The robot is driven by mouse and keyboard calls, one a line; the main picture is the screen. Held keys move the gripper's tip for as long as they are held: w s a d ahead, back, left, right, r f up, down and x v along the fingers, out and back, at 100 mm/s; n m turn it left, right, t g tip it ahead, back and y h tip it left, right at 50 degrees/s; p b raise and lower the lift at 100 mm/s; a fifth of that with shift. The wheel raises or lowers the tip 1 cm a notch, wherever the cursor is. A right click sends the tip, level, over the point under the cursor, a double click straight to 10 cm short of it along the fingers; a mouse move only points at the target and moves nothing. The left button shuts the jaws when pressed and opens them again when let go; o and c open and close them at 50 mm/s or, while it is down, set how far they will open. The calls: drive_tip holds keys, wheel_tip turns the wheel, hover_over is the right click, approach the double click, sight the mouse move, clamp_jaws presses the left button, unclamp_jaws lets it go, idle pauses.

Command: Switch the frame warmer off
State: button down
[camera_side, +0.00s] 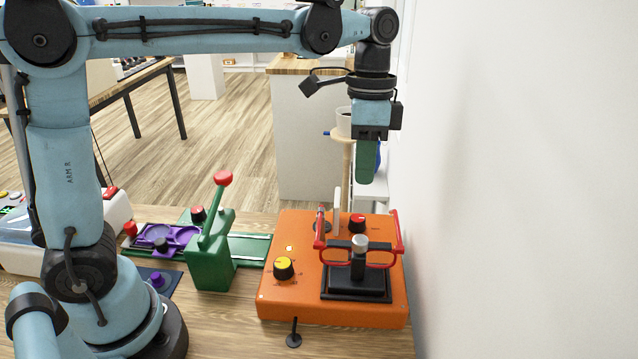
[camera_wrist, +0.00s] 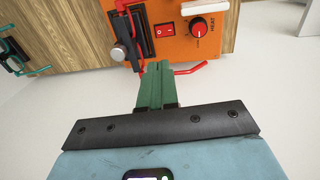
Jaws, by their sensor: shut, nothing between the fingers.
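The frame warmer is an orange box (camera_side: 300,299) on the bench; part of its top shows in the wrist view (camera_wrist: 186,52). A red rocker switch (camera_wrist: 165,31) sits there beside a red-capped knob (camera_wrist: 198,28) marked HEAT. I cannot tell which side of the rocker is pressed. In the side view I see the red knob (camera_side: 357,222), but cannot make out the rocker. A red spectacle frame (camera_side: 325,243) rests on a black stand on the box. My gripper (camera_side: 367,182), with green fingers, is shut and empty, pointing down above the back of the box. Its fingertips (camera_wrist: 158,66) appear below the rocker in the wrist view.
A yellow-topped knob (camera_side: 284,266), a small lit square (camera_side: 289,248) and an upright white piece (camera_side: 337,209) are on the box. A green lever press (camera_side: 210,262) with a red ball stands to the left. A white wall (camera_side: 520,180) rises close on the right.

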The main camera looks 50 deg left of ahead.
drive_tip(key=f, duration=0.9)
drive_tip(key=s+d+f, duration=0.1)
drive_tip(key=f, duration=0.3)
drive_tip(key=shift+s+d+f, duration=0.1)
drive_tip(key=shift+f, duration=0.2)
drive_tip(key=shift+f, duration=0.1)
